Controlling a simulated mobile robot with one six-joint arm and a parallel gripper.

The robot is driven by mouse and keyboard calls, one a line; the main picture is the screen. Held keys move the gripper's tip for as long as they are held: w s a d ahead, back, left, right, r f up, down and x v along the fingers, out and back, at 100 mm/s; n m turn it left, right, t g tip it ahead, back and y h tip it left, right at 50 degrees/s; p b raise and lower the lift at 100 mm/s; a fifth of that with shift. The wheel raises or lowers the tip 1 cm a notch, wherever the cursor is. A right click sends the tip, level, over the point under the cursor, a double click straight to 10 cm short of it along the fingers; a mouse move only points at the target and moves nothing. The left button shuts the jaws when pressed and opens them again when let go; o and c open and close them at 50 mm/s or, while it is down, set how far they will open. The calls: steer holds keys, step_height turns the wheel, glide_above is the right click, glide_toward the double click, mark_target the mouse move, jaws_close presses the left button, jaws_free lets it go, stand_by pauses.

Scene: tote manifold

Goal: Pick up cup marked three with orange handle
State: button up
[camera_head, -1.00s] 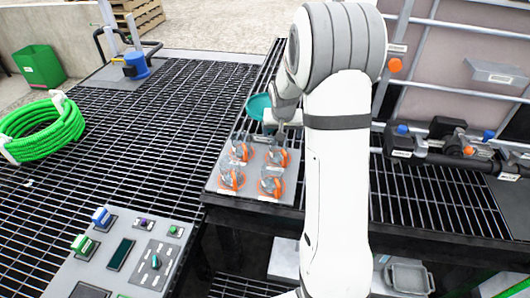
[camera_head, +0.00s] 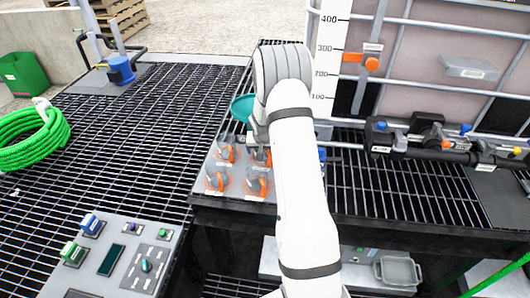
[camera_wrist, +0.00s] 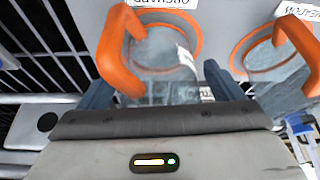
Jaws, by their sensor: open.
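Several clear cups with orange handles stand on a grey board (camera_head: 200,187) in the head view: back left (camera_head: 226,151), back right (camera_head: 262,157), front left (camera_head: 215,181) and front right (camera_head: 257,184). No number three is readable on any of them. In the wrist view, one clear cup (camera_wrist: 163,55) with an orange handle (camera_wrist: 115,50) lies ahead, between the dark fingers of my gripper (camera_wrist: 160,88). The fingers are apart, and I cannot tell whether they touch it. A second cup (camera_wrist: 280,65) is at the right. My arm hides the gripper in the head view.
A teal bowl (camera_head: 241,108) is behind the cups, partly hidden by my arm. A valve manifold (camera_head: 430,143) is at the right, before a caged tote (camera_head: 440,60). A control panel (camera_head: 115,255) is at front left. The black grating at left is mostly clear.

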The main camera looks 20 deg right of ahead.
steer(key=shift+w+f, duration=0.1)
steer(key=shift+f, duration=0.1)
steer(key=c, duration=1.1)
